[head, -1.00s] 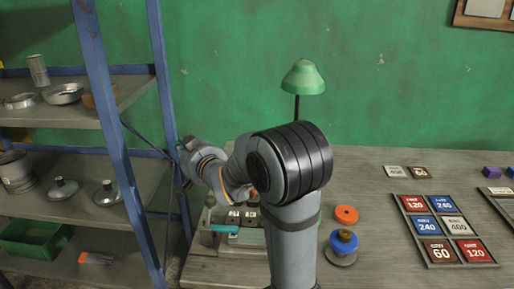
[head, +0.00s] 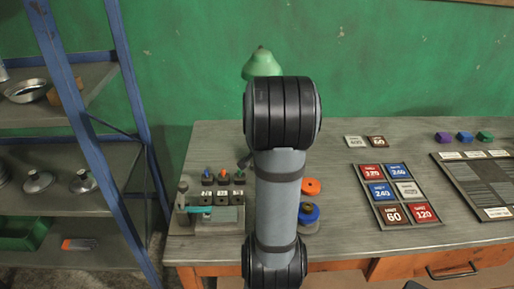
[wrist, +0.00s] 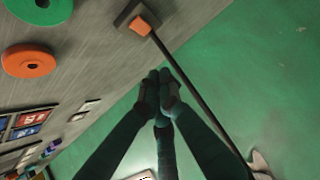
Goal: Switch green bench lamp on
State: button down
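The green bench lamp (head: 262,65) stands at the back of the bench in the head view; my arm hides its post and base. In the wrist view the lamp's dark post (wrist: 190,95) runs diagonally up to a dark square base (wrist: 127,14). An orange block, seemingly the switch (wrist: 140,27), sits on that base. My gripper (wrist: 166,88) points toward the bench with its fingertips together and nothing visible between them. In the picture it lies below the switch and left of the post, apparently apart from both. My arm hides the gripper in the head view.
An orange disc (wrist: 28,61) and a green disc (wrist: 40,8) lie near the lamp base. A fixture with coloured knobs (head: 222,190) stands front left. A tray of labelled boxes (head: 400,195) lies to the right. A blue-framed shelf (head: 70,100) stands at far left.

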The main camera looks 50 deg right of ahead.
jog(key=p+x, duration=0.1)
jog(key=x, duration=0.9)
jog(key=shift+w+f, duration=0.1)
jog(key=shift+w, duration=0.1)
notch_tip(320, 180, down, 3)
jog(key=shift+r, duration=0.25)
jog(key=shift+w+d+f, duration=0.1)
jog(key=shift+f, duration=0.5)
